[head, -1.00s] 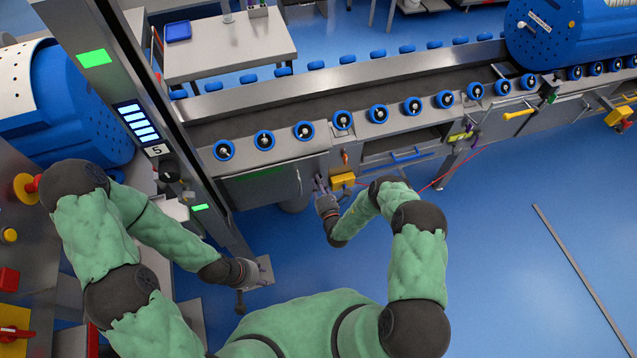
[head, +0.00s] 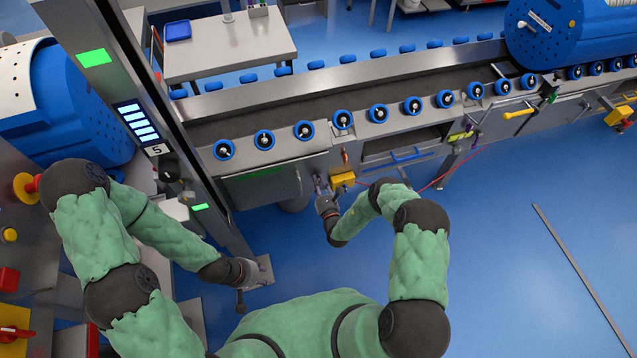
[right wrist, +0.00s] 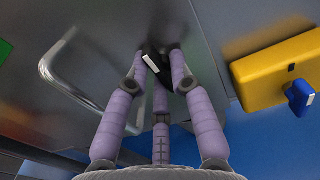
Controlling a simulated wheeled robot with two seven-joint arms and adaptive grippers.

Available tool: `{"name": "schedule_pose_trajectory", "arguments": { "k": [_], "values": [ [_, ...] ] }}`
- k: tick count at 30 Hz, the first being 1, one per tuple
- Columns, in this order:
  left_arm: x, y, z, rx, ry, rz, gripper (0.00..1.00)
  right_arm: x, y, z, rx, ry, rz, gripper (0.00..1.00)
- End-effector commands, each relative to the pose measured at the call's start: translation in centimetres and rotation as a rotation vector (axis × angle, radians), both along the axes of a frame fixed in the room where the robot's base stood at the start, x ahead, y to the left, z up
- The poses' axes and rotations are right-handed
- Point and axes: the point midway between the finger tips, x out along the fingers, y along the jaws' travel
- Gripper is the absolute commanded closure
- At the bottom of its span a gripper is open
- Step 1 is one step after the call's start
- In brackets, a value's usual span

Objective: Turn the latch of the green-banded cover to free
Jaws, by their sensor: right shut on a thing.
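The green-banded cover (head: 268,190) is a grey steel panel on the near side of the conveyor, with a dim green strip along its top. Green also shows at the left edge of the right wrist view. The latch (right wrist: 153,64) is a small dark knob with a white mark, tilted from upright. My right gripper (right wrist: 163,62) has its purple fingers closed around the latch; the fingers hide part of it. In the head view, my right gripper (head: 319,184) is at the cover's right end. My left gripper (head: 265,270) hangs low, away from the cover; its finger opening is unclear.
A bent steel handle (right wrist: 75,75) is left of the latch. A yellow box (right wrist: 275,70) with a blue knob (right wrist: 300,97) sits close on the right; the yellow box (head: 342,179) also shows in the head view. A steel post (head: 150,120) stands left. Blue floor at right is largely open.

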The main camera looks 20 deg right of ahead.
Motion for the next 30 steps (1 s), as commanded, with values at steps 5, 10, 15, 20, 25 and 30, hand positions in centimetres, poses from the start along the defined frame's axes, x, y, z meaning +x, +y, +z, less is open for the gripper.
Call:
{"name": "schedule_pose_trajectory", "arguments": {
  "k": [5,10,15,20,25,30],
  "values": [
    [0.0,0.0,0.0,0.000,0.000,0.000,0.60,0.1,-0.7,-0.1,-0.005,0.003,-0.016,1.00],
    [0.0,0.0,0.0,0.000,0.000,0.000,0.60,0.1,-0.7,0.0,-0.005,0.001,-0.016,1.00],
    [0.0,0.0,0.0,0.000,0.000,0.000,0.60,0.1,-0.7,-0.1,-0.005,0.001,-0.016,0.58],
    [0.0,0.0,0.0,0.000,0.000,0.000,0.60,0.1,-0.6,0.0,-0.004,0.001,-0.014,0.58],
    [0.0,0.0,0.0,0.000,0.000,0.000,0.60,0.1,-0.5,0.0,-0.003,0.000,-0.012,0.58],
    [0.0,0.0,0.0,0.000,0.000,0.000,0.60,-1.0,-0.5,-0.1,-0.002,0.002,-0.011,0.58]
  ]
}}
